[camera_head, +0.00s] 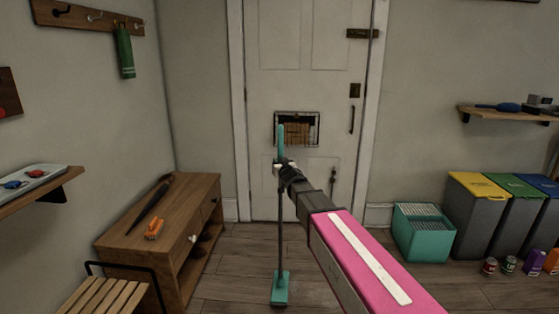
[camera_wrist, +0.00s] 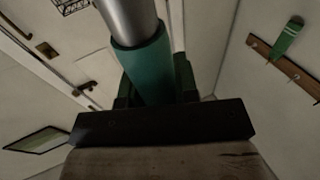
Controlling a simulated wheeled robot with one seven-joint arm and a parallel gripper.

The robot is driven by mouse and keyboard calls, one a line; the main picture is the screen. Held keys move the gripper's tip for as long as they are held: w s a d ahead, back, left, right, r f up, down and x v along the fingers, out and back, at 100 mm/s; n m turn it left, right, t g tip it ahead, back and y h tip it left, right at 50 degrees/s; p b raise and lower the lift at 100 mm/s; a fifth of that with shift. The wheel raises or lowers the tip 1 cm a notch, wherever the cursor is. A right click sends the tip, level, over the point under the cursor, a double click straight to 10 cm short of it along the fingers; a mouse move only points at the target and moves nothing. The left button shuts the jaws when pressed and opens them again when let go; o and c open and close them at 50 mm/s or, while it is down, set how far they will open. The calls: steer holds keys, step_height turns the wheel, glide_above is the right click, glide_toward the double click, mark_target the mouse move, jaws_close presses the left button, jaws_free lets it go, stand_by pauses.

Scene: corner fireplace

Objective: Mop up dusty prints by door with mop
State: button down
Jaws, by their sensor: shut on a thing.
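The mop has a teal grip (camera_head: 281,140), a thin dark pole and a flat teal head (camera_head: 280,290). It stands nearly upright, its head at floor level in front of the door (camera_head: 305,190). My gripper (camera_head: 284,166) is shut around the upper part of the mop. In the wrist view, my gripper's dark fingers (camera_wrist: 155,88) lie on both sides of the mop's teal sleeve (camera_wrist: 146,62), with a grey pole beyond. I cannot clearly make out dusty prints on the wooden floor (camera_head: 240,268); my arm hides part of it.
A wooden cabinet (camera_head: 185,200) and slatted stool (camera_head: 105,297) stand left. A teal crate (camera_head: 425,240), lidded bins (camera_head: 475,225) and cans (camera_head: 490,266) stand right. A wall shelf (camera_head: 520,113) is above the bins. Floor is open left of the mop.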

steer(key=shift+f, duration=3.4)
steer(key=shift+d, duration=0.1)
steer(key=shift+d+r, duration=0.15)
steer(key=shift+d, duration=1.85)
steer(key=d, duration=0.8)
steer(key=shift+s+f, duration=0.2)
steer(key=shift+f, duration=0.05)
steer(key=shift+d, duration=0.1)
